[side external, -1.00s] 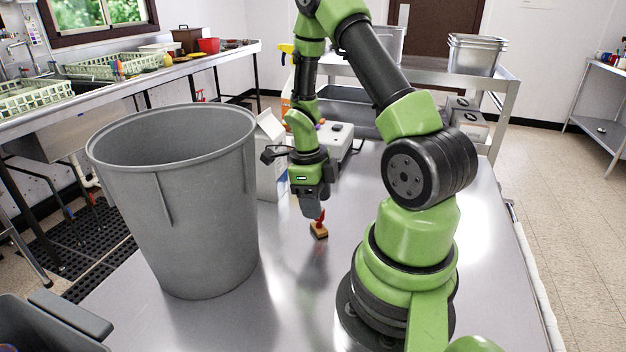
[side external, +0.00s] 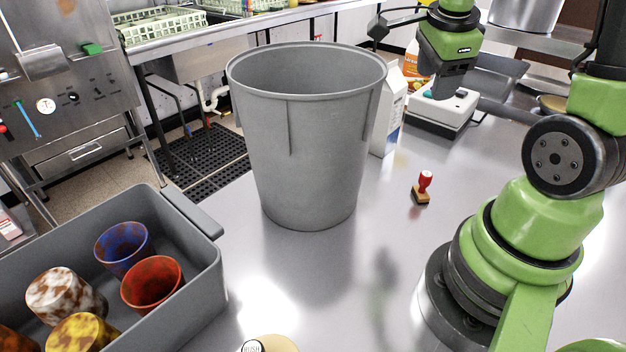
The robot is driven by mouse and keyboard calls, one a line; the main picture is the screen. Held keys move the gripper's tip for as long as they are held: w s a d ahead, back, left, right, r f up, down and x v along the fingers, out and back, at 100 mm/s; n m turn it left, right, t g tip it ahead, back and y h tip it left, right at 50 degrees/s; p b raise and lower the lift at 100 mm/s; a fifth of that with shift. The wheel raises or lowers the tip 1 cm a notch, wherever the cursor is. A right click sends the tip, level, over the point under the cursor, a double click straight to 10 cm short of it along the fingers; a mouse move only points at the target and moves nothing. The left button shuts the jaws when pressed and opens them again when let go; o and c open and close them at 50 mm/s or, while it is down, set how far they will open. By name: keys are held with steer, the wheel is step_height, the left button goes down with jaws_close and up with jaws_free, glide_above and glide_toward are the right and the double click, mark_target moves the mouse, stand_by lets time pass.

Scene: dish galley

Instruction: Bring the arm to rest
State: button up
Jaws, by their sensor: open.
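My gripper (side external: 447,86) hangs at the upper right, fingers pointing down, above the steel table (side external: 330,275). It is open, with nothing seen between its fingers. A small stamp (side external: 423,187) with a red handle and wooden base stands upright on the table, below the gripper in the picture and apart from it. The top of my arm is cut off by the frame's upper edge.
A tall grey bin (side external: 305,150) stands left of the gripper. A carton (side external: 388,110) is behind it, and a white device (side external: 443,110) lies near the gripper. A grey tub (side external: 205,275) with several mottled cups is at lower left. Table around the stamp is clear.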

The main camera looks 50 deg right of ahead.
steer(key=s+a+r+n+t+y, duration=0.2)
steer(key=a+r+n+t, duration=0.1)
steer(key=a+n, duration=0.6)
steer(key=s+a+r+n+t+y, duration=0.2)
steer(key=a+r+n, duration=0.3)
steer(key=a+n, duration=0.4)
steer(key=s+n, duration=0.1)
steer(key=n, duration=0.2)
steer(key=shift+r+t+y, duration=0.25)
steer(key=shift+t+y, duration=0.15)
